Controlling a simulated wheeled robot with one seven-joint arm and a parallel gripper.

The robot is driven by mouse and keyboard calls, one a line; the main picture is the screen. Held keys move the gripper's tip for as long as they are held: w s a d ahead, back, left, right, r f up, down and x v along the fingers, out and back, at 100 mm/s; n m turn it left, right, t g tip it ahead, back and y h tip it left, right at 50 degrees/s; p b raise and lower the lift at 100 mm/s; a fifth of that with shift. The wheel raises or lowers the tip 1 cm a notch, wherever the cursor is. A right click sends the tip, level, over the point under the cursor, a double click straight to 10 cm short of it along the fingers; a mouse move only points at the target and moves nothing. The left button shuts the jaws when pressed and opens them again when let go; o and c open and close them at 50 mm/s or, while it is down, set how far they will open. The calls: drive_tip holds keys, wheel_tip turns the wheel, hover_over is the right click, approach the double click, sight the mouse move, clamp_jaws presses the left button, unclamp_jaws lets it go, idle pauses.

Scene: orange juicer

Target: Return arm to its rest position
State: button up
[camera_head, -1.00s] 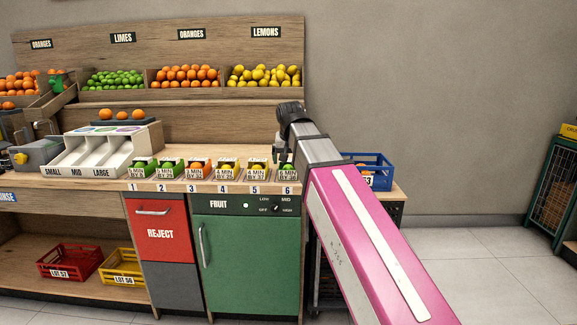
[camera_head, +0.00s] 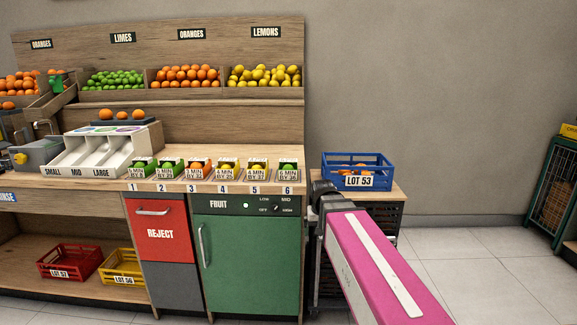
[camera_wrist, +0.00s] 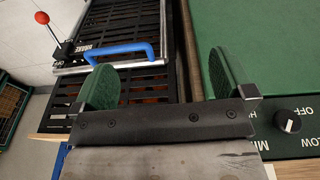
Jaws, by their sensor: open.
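My gripper (camera_wrist: 160,82) shows in the wrist view with its two green finger pads wide apart and nothing between them. Beyond the pads are a black slatted cart (camera_wrist: 132,20) with a blue handle (camera_wrist: 118,52) and, to the right, a green panel (camera_wrist: 275,50) with a dark knob (camera_wrist: 288,121). In the head view my pink and grey arm reaches up from the lower right to beside the counter's right end. My gripper itself cannot be made out there.
A blue LOT 53 crate (camera_head: 357,172) stands on a cart right of the counter. Numbered fruit boxes (camera_head: 228,170) line the counter's front edge above the green FRUIT door (camera_head: 248,255). Open floor (camera_head: 485,260) lies to the right, before a green cage (camera_head: 558,185).

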drive_tip(key=s+d+f+g, duration=0.1)
drive_tip(key=s+d+f, duration=0.2)
drive_tip(key=s+f, duration=0.2)
drive_tip(key=s+d+f+g, duration=0.1)
drive_tip(key=s+d+f, duration=0.3)
drive_tip(key=f, duration=0.7)
drive_tip(key=shift+s, duration=0.55)
